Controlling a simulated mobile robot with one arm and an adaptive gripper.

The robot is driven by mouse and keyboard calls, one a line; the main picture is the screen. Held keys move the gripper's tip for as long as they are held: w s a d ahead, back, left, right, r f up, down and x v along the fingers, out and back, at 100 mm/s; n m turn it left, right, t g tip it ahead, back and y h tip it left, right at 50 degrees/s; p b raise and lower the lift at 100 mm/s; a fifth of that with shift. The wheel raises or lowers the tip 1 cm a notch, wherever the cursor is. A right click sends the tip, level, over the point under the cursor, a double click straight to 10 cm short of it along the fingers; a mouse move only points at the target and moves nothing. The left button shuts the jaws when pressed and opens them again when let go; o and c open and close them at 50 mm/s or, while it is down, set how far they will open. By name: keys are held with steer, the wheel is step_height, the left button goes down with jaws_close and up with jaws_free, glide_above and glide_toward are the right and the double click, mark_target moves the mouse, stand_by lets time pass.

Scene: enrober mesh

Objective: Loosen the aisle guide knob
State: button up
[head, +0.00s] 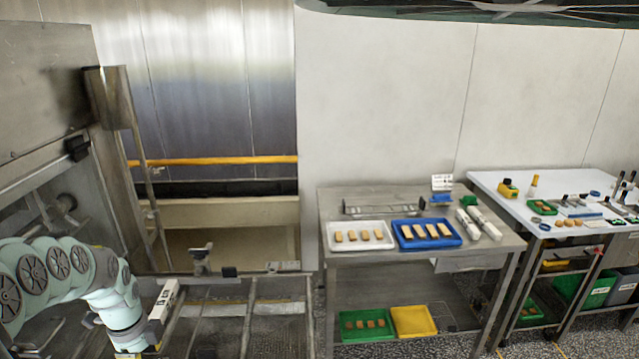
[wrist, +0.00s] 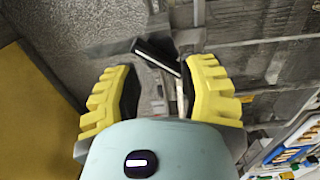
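My gripper (wrist: 160,72) is open in the wrist view, its two yellow ridged fingers spread apart. A black bar-shaped knob (wrist: 156,56) on a metal fitting shows between and just beyond the fingertips; it lies tilted across the gap. I cannot tell whether a finger touches it. In the head view my arm reaches down at the lower left, and the fingertips are mostly cut off by the bottom edge. A black knob (head: 229,271) sits by a metal bracket (head: 201,258) on the rail. I cannot tell which knob is the aisle guide's.
Metal guide rails (head: 249,318) run over the mesh bed beside my arm. A steel panel and upright post (head: 150,190) stand behind it. To the right, a steel table (head: 350,258) holds a white tray (head: 360,247) and a blue tray (head: 427,246) of bars.

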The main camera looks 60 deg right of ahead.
step_height(320, 180, up, 14)
steer(key=p, duration=0.4)
steer(key=w+d+r+n+t+h+p, duration=0.1)
steer(key=w+d+r+n+t+h, duration=0.2)
steer(key=w+d+r+h, duration=0.1)
steer(key=w+d+r+n+t+h+p, duration=0.2)
steer(key=w+d+r, duration=0.4)
steer(key=d, duration=0.5)
steer(key=shift+w+d+n+t+h, duration=0.2)
steer(key=shift+w+n+t+h, duration=0.2)
steer(key=shift+w+n+h, duration=0.55)
steer(key=shift+o, duration=0.4)
steer(key=shift+c, duration=0.4)
